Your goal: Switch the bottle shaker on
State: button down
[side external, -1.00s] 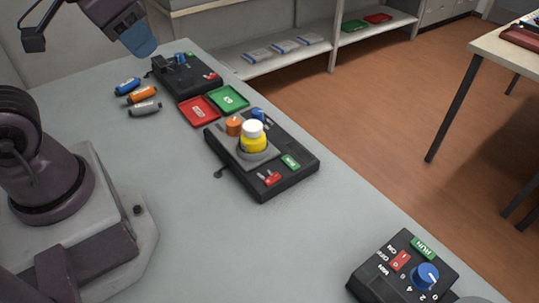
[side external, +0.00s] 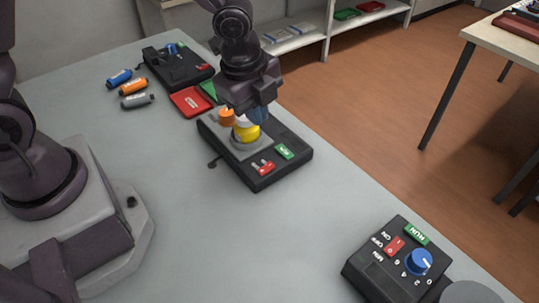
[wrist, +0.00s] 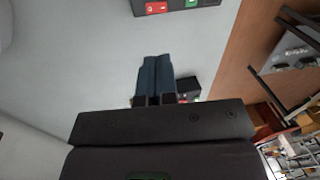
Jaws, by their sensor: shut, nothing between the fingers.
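The bottle shaker looks to be the black box (side external: 285,168) in the middle of the table. A yellow bottle (side external: 245,131) stands upright on its grey platform, its top partly covered by my gripper. An orange knob (side external: 226,117) is beside the bottle. A red switch (side external: 266,168) and a green label (side external: 284,152) are at the box's near end. My gripper (side external: 260,113) is shut and empty, its blue fingertips over or just behind the bottle; I cannot tell whether they touch it. In the wrist view the fingers (wrist: 155,80) are together.
A black box (side external: 395,262) with a blue dial and RUN label is at front right. Another black box (side external: 178,70) is at the back. A red tray (side external: 190,102), a partly hidden green tray and three cartridges (side external: 133,87) lie nearby. The front middle is clear.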

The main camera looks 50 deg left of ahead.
aim_at(272, 164)
jog(key=shift+w+r+m, duration=0.1)
jog(key=shift+w+m, duration=0.1)
jog(key=shift+m, duration=0.4)
jog(key=f, duration=0.4)
jog(key=w+f, duration=0.1)
jog(key=f, duration=0.3)
jog(key=w+f, duration=0.1)
jog(key=f, duration=0.4)
jog(key=shift+w, duration=0.2)
jog(key=shift+w+f, duration=0.15)
jog(key=shift+f, duration=0.25)
jog(key=shift+f, duration=0.1)
